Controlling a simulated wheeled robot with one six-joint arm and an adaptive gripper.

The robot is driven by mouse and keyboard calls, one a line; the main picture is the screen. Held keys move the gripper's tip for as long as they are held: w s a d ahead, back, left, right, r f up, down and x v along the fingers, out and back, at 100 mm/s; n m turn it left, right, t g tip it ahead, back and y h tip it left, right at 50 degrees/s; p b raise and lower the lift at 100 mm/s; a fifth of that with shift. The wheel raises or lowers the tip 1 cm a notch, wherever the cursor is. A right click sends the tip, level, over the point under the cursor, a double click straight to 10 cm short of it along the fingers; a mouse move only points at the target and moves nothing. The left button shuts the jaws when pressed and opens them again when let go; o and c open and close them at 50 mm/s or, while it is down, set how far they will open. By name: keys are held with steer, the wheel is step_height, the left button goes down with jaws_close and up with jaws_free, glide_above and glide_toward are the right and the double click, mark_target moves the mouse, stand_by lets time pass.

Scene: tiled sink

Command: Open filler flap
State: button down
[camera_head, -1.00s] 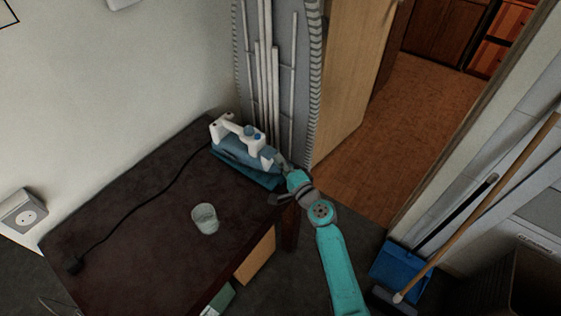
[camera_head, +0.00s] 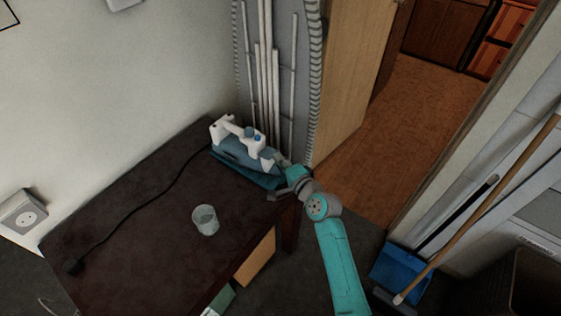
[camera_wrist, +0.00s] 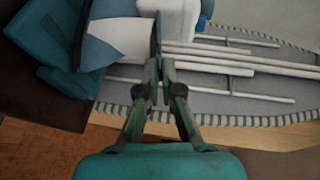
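A white and blue iron (camera_head: 245,150) lies on a teal-blue base at the far right corner of the dark table. Its front end points towards my gripper (camera_head: 283,165), which is right at that end. In the wrist view, part of the iron's blue and white body (camera_wrist: 118,38) shows at the upper left. My gripper's fingers (camera_wrist: 159,64) are close together there. A thin dark-blue upright piece (camera_wrist: 157,32) stands at the fingertips; it may be the filler flap. I cannot tell whether the fingers pinch it.
A clear glass (camera_head: 205,219) stands on the table (camera_head: 140,235), and a black cord (camera_head: 135,220) runs along its left side. An ironing board (camera_head: 283,70) leans behind the iron. A blue dustpan (camera_head: 397,266) and broom are on the right.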

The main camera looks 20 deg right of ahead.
mark_target(260, 137)
steer(key=shift+w+a+r+n+g+h, duration=0.1)
steer(key=shift+w+r+n+g+h, duration=0.15)
steer(key=shift+r+g, duration=0.35)
steer(key=shift+w+a+r+n+g+h, duration=0.1)
steer(key=shift+a+r+n+g+h, duration=0.1)
steer(key=shift+r+g, duration=0.35)
steer(key=shift+w+a+r+n+g+h, duration=0.1)
steer(key=shift+w+r+n+g+h, duration=0.15)
steer(key=shift+r+g, duration=0.35)
steer(key=w+r+g+h, duration=0.1)
steer(key=g, duration=0.1)
steer(key=a+r+n+g+h, duration=0.1)
steer(key=g, duration=0.1)
steer(key=shift+w+a, duration=0.15)
steer(key=shift+w, duration=0.2)
steer(key=shift+w+a+r, duration=0.35)
steer(key=shift+w+a, duration=0.15)
steer(key=shift+w, duration=0.15)
steer(key=shift+w+a+r, duration=0.3)
steer(key=shift+w+a, duration=0.15)
steer(key=shift+w, duration=0.2)
steer(key=shift+w+a+g+h, duration=0.25)
steer(key=shift+g+h, duration=0.25)
steer(key=shift+g, duration=0.15)
steer(key=c, duration=1.4)
jaws_free()
steer(key=shift+w+f, duration=0.1)
steer(key=shift+o, duration=0.2)
